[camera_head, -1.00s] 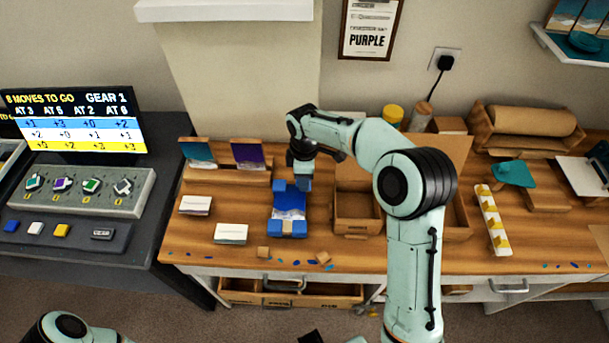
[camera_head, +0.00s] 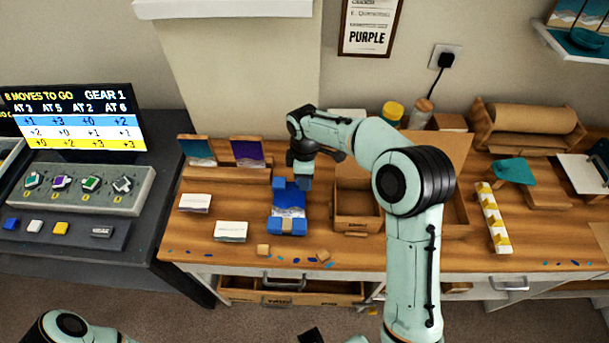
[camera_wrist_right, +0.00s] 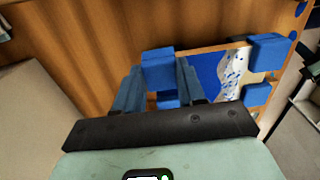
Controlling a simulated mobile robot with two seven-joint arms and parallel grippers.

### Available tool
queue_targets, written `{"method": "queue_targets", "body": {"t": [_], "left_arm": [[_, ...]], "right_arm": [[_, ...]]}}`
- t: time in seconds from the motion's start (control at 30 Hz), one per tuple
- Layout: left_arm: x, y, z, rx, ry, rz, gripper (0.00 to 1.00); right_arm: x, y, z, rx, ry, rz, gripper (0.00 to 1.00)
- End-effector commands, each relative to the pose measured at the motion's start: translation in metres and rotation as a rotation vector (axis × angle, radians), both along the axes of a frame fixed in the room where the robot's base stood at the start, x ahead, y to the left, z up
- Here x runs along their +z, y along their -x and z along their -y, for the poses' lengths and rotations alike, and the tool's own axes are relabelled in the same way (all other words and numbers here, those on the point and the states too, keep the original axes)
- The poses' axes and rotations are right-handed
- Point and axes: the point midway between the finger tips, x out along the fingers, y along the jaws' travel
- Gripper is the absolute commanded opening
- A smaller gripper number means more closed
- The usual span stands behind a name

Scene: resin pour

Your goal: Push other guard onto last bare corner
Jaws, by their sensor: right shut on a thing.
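The blue-and-white art panel (camera_head: 289,204) lies flat on the bench, with blue guards on its two front corners (camera_head: 274,227) and its back-left corner (camera_head: 279,184). My right gripper (camera_head: 303,182) is at the back-right corner, pointing down. In the right wrist view its fingers (camera_wrist_right: 158,88) are shut on a blue guard (camera_wrist_right: 158,68), which is at the panel's corner. I cannot tell whether this guard is fully seated. The front guards (camera_wrist_right: 268,52) also show there.
White cards (camera_head: 231,231) lie left of the panel, and an open cardboard box (camera_head: 357,224) stands close on its right. Small wooden blocks (camera_head: 263,250) and blue chips lie along the front edge. A rack with two coloured panels (camera_head: 247,153) stands behind.

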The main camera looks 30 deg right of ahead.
Motion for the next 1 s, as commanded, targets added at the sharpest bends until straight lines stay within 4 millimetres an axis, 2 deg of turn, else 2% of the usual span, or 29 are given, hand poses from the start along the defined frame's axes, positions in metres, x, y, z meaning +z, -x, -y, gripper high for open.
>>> {"method": "queue_targets", "body": {"t": [0.27, 1.0], "left_arm": [[-0.0016, 0.0008, 0.0000, 0.000, 0.000, -0.001, 0.00], [-0.0014, 0.0006, 0.0000, 0.000, 0.000, -0.001, 0.00]], "right_arm": [[-0.0070, 0.0000, 0.0001, 0.000, 0.000, -0.001, 0.11], [-0.0094, 0.0007, -0.0043, 0.000, 0.000, 0.000, 0.11]]}}
